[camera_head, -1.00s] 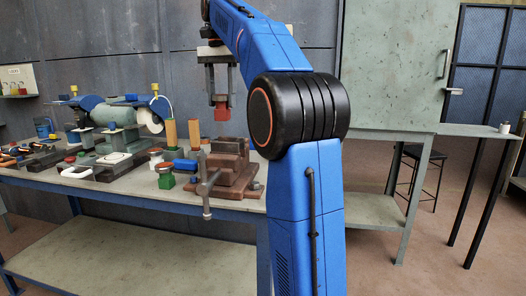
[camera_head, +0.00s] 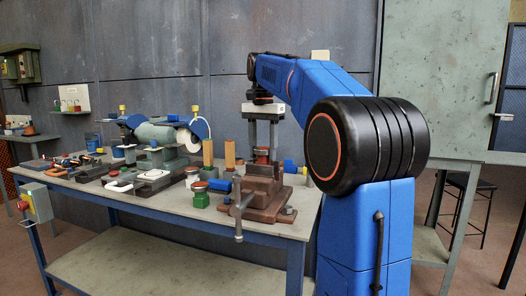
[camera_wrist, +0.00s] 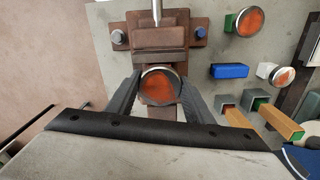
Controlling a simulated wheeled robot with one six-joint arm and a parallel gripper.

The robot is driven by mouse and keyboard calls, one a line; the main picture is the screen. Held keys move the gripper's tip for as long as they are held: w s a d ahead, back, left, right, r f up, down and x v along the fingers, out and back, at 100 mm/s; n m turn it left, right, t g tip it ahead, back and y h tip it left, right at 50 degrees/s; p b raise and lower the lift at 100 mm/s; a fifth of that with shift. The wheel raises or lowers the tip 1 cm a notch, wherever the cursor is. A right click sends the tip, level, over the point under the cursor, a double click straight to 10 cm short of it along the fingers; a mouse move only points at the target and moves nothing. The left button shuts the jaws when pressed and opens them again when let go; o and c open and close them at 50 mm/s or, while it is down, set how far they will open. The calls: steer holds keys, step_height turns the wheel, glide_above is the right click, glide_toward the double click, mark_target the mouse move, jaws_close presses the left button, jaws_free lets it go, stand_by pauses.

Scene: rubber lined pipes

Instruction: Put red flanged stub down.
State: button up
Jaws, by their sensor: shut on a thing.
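The red flanged stub (camera_head: 262,156) is between the fingers of my gripper (camera_head: 262,150). In the wrist view its round orange-red face with a metal rim (camera_wrist: 160,86) shows between the two dark fingertips of my gripper (camera_wrist: 161,90), which are shut on its sides. In the head view the stub is low, right at the top of the brown vise (camera_head: 262,187) or just behind it. The vise also shows beyond the stub in the wrist view (camera_wrist: 158,38). The stub's underside is hidden, so I cannot tell whether it touches anything.
A blue piece (camera_head: 291,166) is close right of my gripper. Bare bench shows near the front edge.

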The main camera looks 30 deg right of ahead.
steer(key=shift+f, duration=0.2)
steer(key=o, duration=1.4)
steer(key=shift+r, duration=0.1)
